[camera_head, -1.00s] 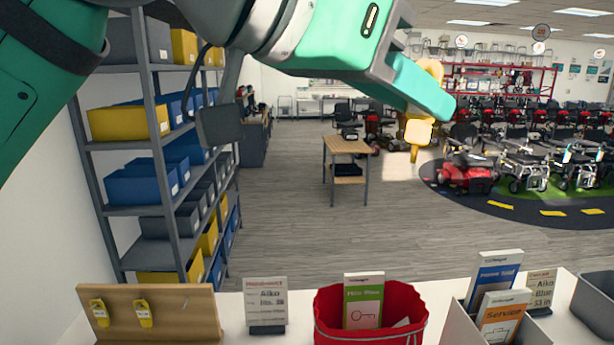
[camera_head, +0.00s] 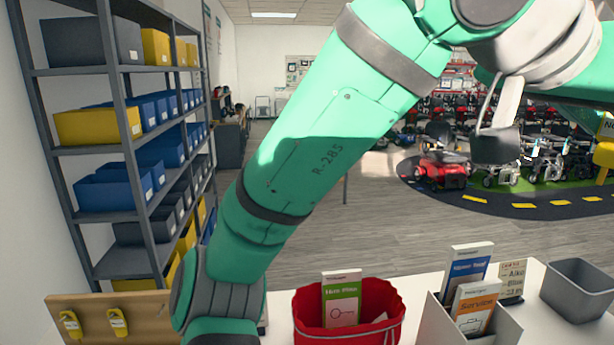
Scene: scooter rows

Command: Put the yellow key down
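The yellow key that my gripper held a second ago is not in view now. Two yellow key-like tags, a left one (camera_head: 70,324) and a right one (camera_head: 117,322), hang on a wooden board (camera_head: 88,303) at the lower left. A red fabric bin (camera_head: 345,338) on the white counter (camera_head: 420,294) holds a green-and-white card (camera_head: 341,298) with a key drawing.
A light grey divided box (camera_head: 450,325) with a blue card (camera_head: 466,262) and an orange card (camera_head: 474,306) stands right of the bin. A grey tray (camera_head: 580,290) is at far right. Shelving (camera_head: 135,150) stands at left. A yellow sign (camera_head: 605,155) shows at the right edge.

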